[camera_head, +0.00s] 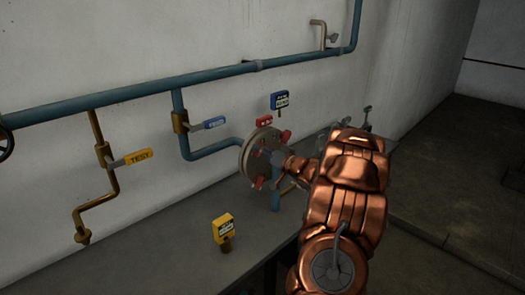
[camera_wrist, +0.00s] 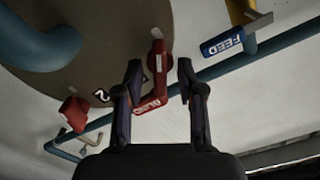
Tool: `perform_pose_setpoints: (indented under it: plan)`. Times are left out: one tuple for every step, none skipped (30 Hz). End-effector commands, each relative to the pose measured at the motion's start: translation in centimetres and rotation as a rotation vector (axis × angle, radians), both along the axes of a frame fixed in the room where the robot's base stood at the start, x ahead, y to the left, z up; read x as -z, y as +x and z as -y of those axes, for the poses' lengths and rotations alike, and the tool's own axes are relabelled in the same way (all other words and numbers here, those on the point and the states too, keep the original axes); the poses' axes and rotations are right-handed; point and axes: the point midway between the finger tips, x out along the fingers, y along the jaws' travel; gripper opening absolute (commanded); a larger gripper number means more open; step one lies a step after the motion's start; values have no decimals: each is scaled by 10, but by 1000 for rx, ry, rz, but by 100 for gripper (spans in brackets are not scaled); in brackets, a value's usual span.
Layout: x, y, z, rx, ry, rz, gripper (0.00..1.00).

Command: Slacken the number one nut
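A round flange (camera_head: 246,156) stands on the bench with several red nuts around its face. One red nut (camera_head: 264,121) is at its top and another red nut (camera_head: 258,183) is at its lower left. In the wrist view, my gripper (camera_wrist: 160,75) is open, its two dark fingers on either side of a red lever-like piece (camera_wrist: 158,60) with white lettering, with gaps visible. Contact cannot be told. Another red piece (camera_wrist: 75,112) is left of the fingers. A number label is partly hidden beside the left finger. I cannot tell which nut is number one.
Teal pipes (camera_head: 150,88) run along the wall.

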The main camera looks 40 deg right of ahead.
Motion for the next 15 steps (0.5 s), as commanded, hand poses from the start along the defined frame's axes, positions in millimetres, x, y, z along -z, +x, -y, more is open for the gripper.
perform_pose_setpoints:
  plan:
    - [0, 0, 0, 0, 0, 0, 32]
    - [0, 0, 0, 0, 0, 0, 29]
    - [0, 0, 0, 0, 0, 0, 25]
    - [0, 0, 0, 0, 0, 0, 22]
    - [0, 0, 0, 0, 0, 0, 19]
    - [0, 0, 0, 0, 0, 0, 15]
    - [0, 0, 0, 0, 0, 0, 11]
    - [0, 0, 0, 0, 0, 0, 8]
    - [0, 0, 0, 0, 0, 0, 4]
    - [0, 0, 0, 0, 0, 0, 1]
    - [0, 0, 0, 0, 0, 0, 0]
    - [0, 0, 0, 1, 0, -1, 0]
    - [0, 0, 0, 1, 0, -1, 0]
    - [0, 0, 0, 1, 0, -1, 0]
    - [0, 0, 0, 1, 0, -1, 0]
